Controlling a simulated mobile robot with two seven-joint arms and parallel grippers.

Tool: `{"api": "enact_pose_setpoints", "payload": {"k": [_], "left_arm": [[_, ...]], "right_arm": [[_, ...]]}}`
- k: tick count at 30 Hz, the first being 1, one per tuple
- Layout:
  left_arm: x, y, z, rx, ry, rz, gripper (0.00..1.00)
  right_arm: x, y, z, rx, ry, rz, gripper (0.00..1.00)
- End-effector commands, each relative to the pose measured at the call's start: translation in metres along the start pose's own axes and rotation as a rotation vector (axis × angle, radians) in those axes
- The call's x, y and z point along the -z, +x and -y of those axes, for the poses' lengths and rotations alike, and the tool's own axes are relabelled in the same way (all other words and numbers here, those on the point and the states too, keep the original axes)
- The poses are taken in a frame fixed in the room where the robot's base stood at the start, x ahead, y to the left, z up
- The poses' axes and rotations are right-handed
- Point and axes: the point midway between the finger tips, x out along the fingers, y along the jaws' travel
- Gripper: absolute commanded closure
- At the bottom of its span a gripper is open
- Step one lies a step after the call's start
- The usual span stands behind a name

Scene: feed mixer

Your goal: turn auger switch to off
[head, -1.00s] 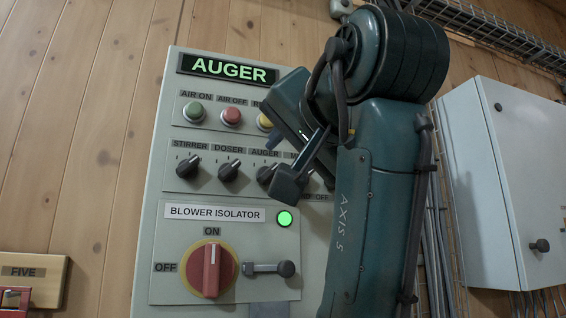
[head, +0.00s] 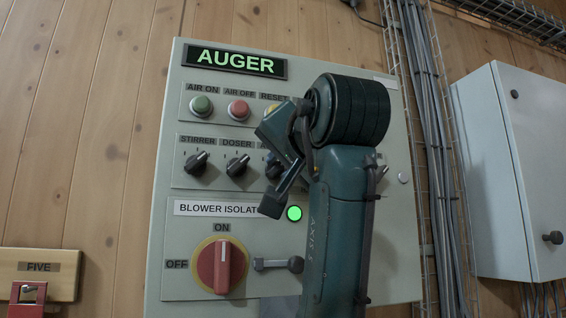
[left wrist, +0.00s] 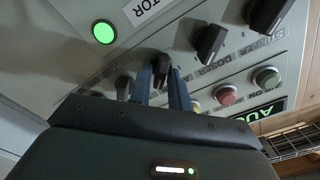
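The auger switch (head: 273,167) is a black rotary knob, third in the knob row on the grey control panel (head: 180,120). In the head view my left arm covers part of it and its label, so its setting cannot be read. In the left wrist view the auger switch (left wrist: 160,66) shows between the two blue fingers of my left gripper (left wrist: 160,84). The fingers stand apart on either side of the knob, with no clear grip on it. My right gripper is in neither view.
Stirrer (head: 196,163) and doser (head: 238,165) knobs sit to the left. Green (head: 201,106) and red (head: 239,109) buttons are above. The red blower isolator (head: 221,266) and a lit green lamp (head: 294,213) are below. A grey cabinet (head: 515,170) hangs at the right.

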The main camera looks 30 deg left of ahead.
Motion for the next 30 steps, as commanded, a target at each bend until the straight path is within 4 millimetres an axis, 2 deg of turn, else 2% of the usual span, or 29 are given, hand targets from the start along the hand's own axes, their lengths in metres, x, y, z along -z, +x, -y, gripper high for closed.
{"api": "enact_pose_setpoints", "payload": {"k": [1,7,20,30], "left_arm": [[0.0001,-0.0002,0.0001,0.0,0.0,0.0,0.85],[0.0002,-0.0003,0.0001,0.0,0.0,0.0,1.0],[0.0,-0.0005,-0.0002,-0.001,-0.042,-0.001,1.0],[-0.0001,-0.0009,0.0006,-0.002,-0.268,-0.002,1.0]], "right_arm": [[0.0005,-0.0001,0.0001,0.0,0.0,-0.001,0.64],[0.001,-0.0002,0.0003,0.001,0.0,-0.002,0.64],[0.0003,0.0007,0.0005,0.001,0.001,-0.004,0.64],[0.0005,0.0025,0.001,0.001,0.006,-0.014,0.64]]}}
